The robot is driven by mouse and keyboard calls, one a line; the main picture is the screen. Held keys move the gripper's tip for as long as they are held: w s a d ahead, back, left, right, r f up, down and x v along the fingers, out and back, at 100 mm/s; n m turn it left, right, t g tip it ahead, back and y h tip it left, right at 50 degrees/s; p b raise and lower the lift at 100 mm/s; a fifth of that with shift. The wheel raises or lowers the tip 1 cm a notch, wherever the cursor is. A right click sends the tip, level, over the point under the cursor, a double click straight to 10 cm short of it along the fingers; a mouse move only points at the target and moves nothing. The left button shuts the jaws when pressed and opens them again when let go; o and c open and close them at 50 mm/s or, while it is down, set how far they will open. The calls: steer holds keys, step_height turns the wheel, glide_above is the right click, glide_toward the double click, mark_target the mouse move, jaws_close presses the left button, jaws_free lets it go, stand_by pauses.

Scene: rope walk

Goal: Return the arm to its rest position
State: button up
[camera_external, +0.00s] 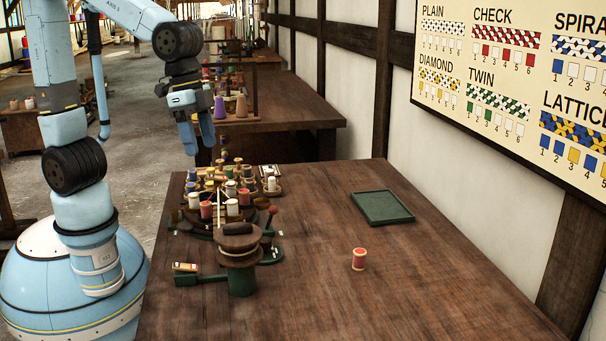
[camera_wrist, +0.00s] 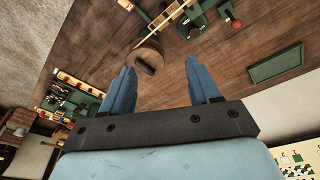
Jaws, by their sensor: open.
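My gripper (camera_external: 187,135) hangs from my raised arm above the left far edge of the near table, pointing down. In the wrist view my gripper (camera_wrist: 163,88) shows two blue fingers spread apart with nothing held between them. Below and between the fingers a dark brown round wooden piece (camera_wrist: 148,58) shows, clear of them. The near wooden table (camera_external: 330,250) lies to the right of my base and below my gripper.
A braiding stand with several spools (camera_external: 206,209) and a green-based winder (camera_external: 240,280) stand at the table's left. A red spool (camera_external: 359,259) and a green tray (camera_external: 382,207) are to the right. A pattern board (camera_external: 515,75) hangs on the wall. The table's front right is clear.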

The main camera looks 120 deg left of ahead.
steer(key=s+d+r+m+t, duration=0.1)
steer(key=s+d+r, duration=0.2)
steer(key=s, duration=0.6)
steer(key=s+d+r+m+t, duration=0.1)
steer(key=s+d+r+t, duration=0.1)
steer(key=s+d, duration=0.5)
steer(key=shift+s+r+m, duration=0.4)
steer(key=shift+s+r, duration=0.05)
steer(key=shift+s, duration=0.45)
steer(key=shift+c, duration=0.2)
stand_by(1.1)
